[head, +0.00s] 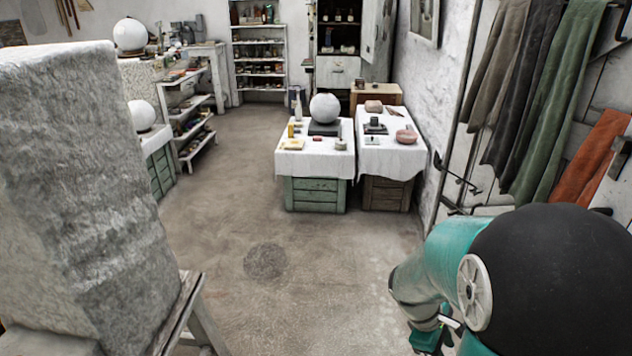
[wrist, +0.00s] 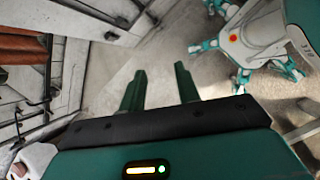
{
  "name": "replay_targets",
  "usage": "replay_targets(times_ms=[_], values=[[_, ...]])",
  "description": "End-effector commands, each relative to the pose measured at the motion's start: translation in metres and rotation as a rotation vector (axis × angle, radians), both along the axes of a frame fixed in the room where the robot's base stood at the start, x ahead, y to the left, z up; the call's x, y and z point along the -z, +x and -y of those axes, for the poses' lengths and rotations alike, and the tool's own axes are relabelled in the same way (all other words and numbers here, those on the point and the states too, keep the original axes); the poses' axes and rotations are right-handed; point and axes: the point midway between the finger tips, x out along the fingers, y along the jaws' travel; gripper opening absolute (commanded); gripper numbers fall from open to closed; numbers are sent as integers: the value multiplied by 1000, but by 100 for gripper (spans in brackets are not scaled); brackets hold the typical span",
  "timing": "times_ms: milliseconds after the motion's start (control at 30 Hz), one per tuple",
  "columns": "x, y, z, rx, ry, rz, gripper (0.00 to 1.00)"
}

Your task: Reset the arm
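My arm, teal with a black rounded joint, fills the lower right of the head view. In the wrist view my gripper (wrist: 160,88) shows two dark green fingers standing apart with bare floor visible between them. It is open and holds nothing. In the head view only a small green part of the gripper end (head: 430,338) shows at the bottom, partly hidden by the arm. My own white and teal body and legs show at the upper right of the wrist view.
A rough stone block (head: 80,190) on a wooden stand is close on the left. Cloths (head: 545,100) hang on the right wall. White-covered tables (head: 318,165) with a plaster sphere (head: 324,108) stand ahead. Shelves (head: 195,125) are at back left. The middle floor (head: 270,220) is clear.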

Motion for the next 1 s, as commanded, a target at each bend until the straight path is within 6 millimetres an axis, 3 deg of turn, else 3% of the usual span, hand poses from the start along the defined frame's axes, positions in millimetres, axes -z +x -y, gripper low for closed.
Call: replay_targets(times_ms=[33, 367, 700, 833, 1000], values=[[-16, 0, -8, 45, 25, 64, 32], [-100, -17, -63, 352, 219, 415, 32], [-177, -55, -118, 629, 467, 710, 32], [-196, -69, -134, 704, 550, 782, 32], [-205, -77, -143, 747, 597, 818, 32]])
